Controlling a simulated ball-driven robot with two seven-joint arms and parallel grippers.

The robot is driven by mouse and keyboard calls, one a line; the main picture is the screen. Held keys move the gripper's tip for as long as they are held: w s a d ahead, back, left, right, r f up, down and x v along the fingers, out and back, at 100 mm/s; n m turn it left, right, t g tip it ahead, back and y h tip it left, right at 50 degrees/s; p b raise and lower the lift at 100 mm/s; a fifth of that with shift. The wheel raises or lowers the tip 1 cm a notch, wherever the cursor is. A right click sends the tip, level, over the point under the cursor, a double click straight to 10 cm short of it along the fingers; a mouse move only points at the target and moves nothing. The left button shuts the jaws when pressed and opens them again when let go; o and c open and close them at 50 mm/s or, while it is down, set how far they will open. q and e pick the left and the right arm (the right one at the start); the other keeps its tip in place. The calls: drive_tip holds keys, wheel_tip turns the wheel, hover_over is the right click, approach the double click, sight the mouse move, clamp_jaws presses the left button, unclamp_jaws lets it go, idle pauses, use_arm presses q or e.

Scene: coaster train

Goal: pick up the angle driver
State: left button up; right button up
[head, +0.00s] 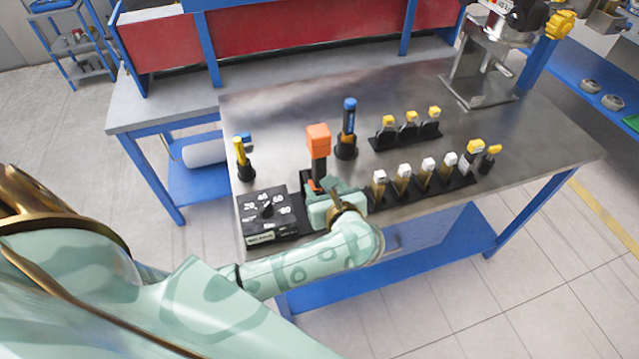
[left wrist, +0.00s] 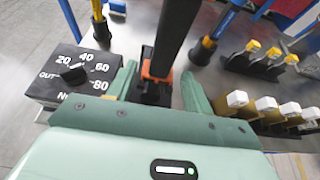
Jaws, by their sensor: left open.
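The tool that I take to be the angle driver (head: 318,141) stands upright at the table's near side, with an orange block-shaped head on a black shaft. In the left wrist view its black body (left wrist: 177,32) rises between my fingers, with an orange part low down above a dark holder (left wrist: 152,94). My left gripper (head: 326,186) is open at the tool's lower part; its pale green fingers also show in the left wrist view (left wrist: 158,76), one on each side of the tool. Whether either finger touches it I cannot tell. My right gripper is not in view.
A black dial box (head: 254,205) stands left of the tool. A yellow-handled tool (head: 242,156) and a blue-topped tool (head: 348,125) stand nearby. Racks of white-topped (head: 404,172) and yellow-topped (head: 411,118) pieces are to the right. The metal tabletop (head: 270,115) is clear behind.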

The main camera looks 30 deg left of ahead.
sight(319, 178)
use_arm(q)
drive_tip(key=b+x, duration=0.1)
drive_tip(key=x, duration=0.3)
drive_tip(key=shift+w+a+b, duration=0.3)
drive_tip(key=shift+a+b, duration=0.05)
drive_tip(key=shift+b, duration=0.05)
drive_tip(key=shift+d+r, duration=0.1)
drive_tip(key=shift+r, duration=0.1)
clamp_jaws()
drive_tip(key=shift+s, duration=0.1)
idle(0.6)
